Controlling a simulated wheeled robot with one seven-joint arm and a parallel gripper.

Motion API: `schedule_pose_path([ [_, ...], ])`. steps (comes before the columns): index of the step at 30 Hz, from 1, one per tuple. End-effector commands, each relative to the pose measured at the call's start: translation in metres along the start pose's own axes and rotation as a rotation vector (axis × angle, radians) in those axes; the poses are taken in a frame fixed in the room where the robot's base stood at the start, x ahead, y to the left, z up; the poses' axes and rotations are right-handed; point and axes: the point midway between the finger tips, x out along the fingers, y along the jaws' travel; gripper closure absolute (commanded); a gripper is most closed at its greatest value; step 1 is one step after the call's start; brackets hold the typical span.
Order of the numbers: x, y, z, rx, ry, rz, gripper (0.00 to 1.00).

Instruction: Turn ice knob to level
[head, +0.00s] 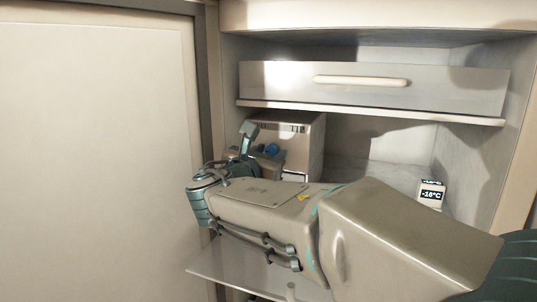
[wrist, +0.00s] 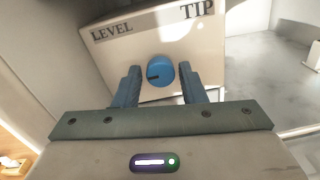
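The blue ice knob (wrist: 160,72) sits on the front of a beige box (wrist: 183,40), which also shows in the head view (head: 300,135) at the left of the cabinet's inside. The box is marked LEVEL (wrist: 111,31) at the left and TIP (wrist: 197,11) at the right. The knob's dark pointer mark faces left in the wrist view. The knob also shows in the head view (head: 271,149), partly behind my gripper. My gripper (wrist: 158,83) is open, with one finger on each side of the knob. I cannot tell whether the fingers touch it.
A drawer with a pale handle (head: 361,81) spans the cabinet above the box. A small display reading -18°C (head: 431,194) stands at the right inside. A clear shelf or panel (head: 240,277) lies below my arm. A pale door (head: 95,140) fills the left.

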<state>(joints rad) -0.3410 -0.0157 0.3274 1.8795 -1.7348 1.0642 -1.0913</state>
Motion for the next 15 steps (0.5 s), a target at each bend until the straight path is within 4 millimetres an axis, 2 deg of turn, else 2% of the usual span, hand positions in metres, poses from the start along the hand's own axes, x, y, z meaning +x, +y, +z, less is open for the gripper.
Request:
schedule_pose_path([
  [10, -0.001, 0.000, 0.000, 0.001, 0.000, 0.000, 0.51],
  [15, -0.019, 0.001, -0.001, 0.002, 0.000, 0.003, 0.51],
])
